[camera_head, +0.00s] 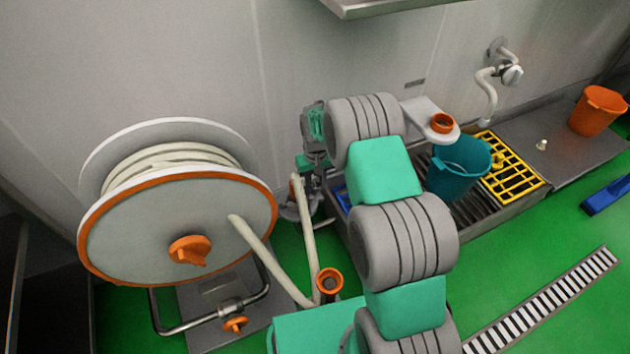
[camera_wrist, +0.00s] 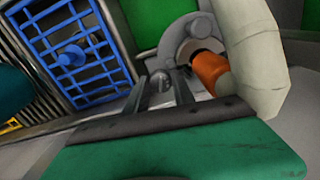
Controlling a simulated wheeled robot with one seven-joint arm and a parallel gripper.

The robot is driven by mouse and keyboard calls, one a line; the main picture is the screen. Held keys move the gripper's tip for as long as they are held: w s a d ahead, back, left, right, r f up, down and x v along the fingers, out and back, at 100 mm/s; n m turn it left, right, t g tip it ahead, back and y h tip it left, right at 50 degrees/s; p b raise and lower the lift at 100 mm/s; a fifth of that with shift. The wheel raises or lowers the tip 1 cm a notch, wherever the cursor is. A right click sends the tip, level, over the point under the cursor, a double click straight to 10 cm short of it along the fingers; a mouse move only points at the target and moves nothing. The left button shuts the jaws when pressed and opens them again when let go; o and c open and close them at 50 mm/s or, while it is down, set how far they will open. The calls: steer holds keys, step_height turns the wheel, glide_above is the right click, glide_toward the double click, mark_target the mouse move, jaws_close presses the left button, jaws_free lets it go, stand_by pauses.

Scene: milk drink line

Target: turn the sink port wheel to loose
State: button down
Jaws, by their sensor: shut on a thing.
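In the wrist view the two dark fingers of my gripper (camera_wrist: 159,84) reach forward, close together. A small grey round piece, apparently part of the sink port wheel (camera_wrist: 161,80), sits between their tips. The rest of the wheel is hidden or too small to tell, so I cannot tell how far it is turned. Beside it, to the right, is a grey round port (camera_wrist: 180,42) with an orange hose end (camera_wrist: 211,72) at its opening. A thick pale hose (camera_wrist: 256,65) runs from that end. In the head view my wrist hangs low by the wall, left of the sink, and the fingertips are hidden.
A large hose reel (camera_head: 180,225) stands at left. The sink trough (camera_head: 480,222) holds a blue grate (camera_wrist: 75,55), a teal bucket (camera_head: 455,175) and a yellow grate (camera_head: 515,175). An orange bucket (camera_head: 600,110) stands at far right. Green floor (camera_head: 540,250) is open in front.

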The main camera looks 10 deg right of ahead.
mark_target(316, 186)
steer(key=n+p, duration=0.1)
steer(key=n, duration=0.4)
steer(key=shift+d, duration=0.1)
steer(key=shift+w+n+p, duration=0.1)
steer(key=shift+n+p, duration=0.2)
steer(key=shift+n, duration=2.2)
steer(key=c, duration=1.1)
jaws_free()
steer(key=shift+o, duration=0.2)
step_height(316, 186, up, 8)
steer(key=shift+f+p, duration=0.1)
steer(key=shift+p, duration=1.1)
